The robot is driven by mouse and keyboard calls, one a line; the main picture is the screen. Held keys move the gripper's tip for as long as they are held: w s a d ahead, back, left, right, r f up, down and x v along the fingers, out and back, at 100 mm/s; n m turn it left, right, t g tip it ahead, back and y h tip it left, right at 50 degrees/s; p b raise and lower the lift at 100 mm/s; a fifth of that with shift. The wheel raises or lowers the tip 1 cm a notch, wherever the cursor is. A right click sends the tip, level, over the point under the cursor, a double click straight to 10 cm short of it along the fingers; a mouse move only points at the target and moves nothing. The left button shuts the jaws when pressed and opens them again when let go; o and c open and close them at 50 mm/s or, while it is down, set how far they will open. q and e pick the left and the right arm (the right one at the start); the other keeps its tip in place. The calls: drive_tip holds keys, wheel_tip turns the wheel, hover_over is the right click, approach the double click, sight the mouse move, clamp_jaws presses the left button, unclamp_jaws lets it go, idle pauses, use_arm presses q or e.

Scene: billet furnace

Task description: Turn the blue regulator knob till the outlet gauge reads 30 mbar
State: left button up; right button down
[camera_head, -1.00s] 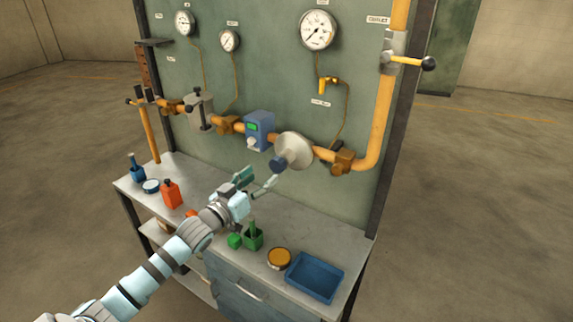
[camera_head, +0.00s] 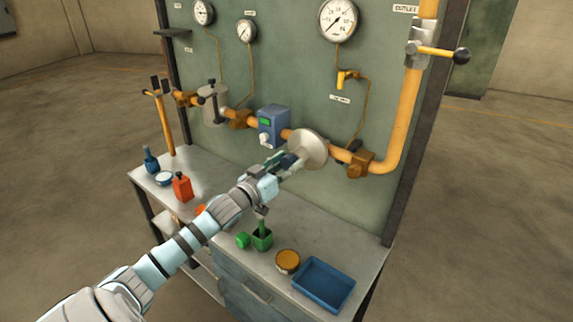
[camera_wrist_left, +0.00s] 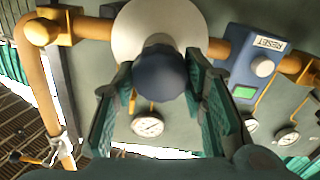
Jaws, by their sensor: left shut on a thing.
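The dark blue regulator knob (camera_head: 289,160) sits on the front of the pale round regulator (camera_head: 311,148). In the left wrist view the knob (camera_wrist_left: 160,74) lies between the two green-padded fingers. My left gripper (camera_head: 284,163) is shut on the knob, one finger on each side. The large white outlet gauge (camera_head: 338,19) is on the panel above the regulator. Its dial also shows in the left wrist view (camera_wrist_left: 147,125), but its reading is too small to make out. My right gripper is in neither view.
A blue box with a green display (camera_head: 273,125) is on the pipe left of the regulator. The yellow valve lever (camera_head: 435,52) is at the upper right. The bench below holds a blue tray (camera_head: 323,284), an amber-lidded tin (camera_head: 288,261) and a red bottle (camera_head: 182,186).

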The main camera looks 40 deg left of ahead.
sight(287, 157)
use_arm(q)
drive_tip(key=shift+m, duration=0.3)
drive_tip(key=m, duration=0.5)
drive_tip(key=shift+f+b, duration=0.1)
drive_tip(key=shift+b, duration=0.25)
drive_tip(key=m+b, duration=0.1)
drive_tip(key=m, duration=0.5)
drive_tip(key=shift+d, duration=0.1)
idle(0.3)
drive_tip(key=o, duration=1.1)
drive_tip(key=shift+c, duration=0.2)
drive_tip(key=shift+o, duration=0.5)
drive_tip(key=shift+w, duration=0.15)
wheel_tip(287, 157, up, 10)
